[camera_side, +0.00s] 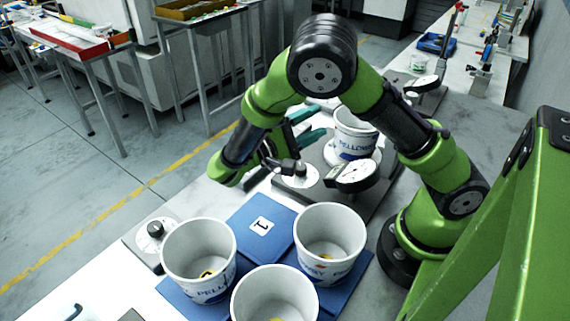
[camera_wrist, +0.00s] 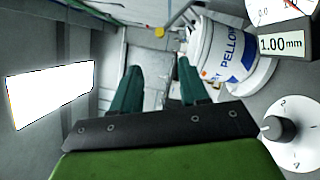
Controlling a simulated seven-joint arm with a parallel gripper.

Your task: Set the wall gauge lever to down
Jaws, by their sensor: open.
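A gauge (camera_side: 357,176) with a round white dial stands on a grey plate right of my gripper; its dial edge and a 1.00 mm label (camera_wrist: 281,44) show at the upper right in the wrist view. A dark knob on a white numbered disc (camera_side: 300,172) sits beside it. A white PELLOW cup (camera_side: 352,138) stands behind the gauge, also in the wrist view (camera_wrist: 222,52). I cannot make out the gauge's lever or its position. My gripper (camera_side: 309,126) has dark green fingers, apart and empty; in the wrist view (camera_wrist: 157,80) the cup is just right of them.
Another gauge (camera_side: 424,84) and a blue tray (camera_side: 436,44) are farther along the bench.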

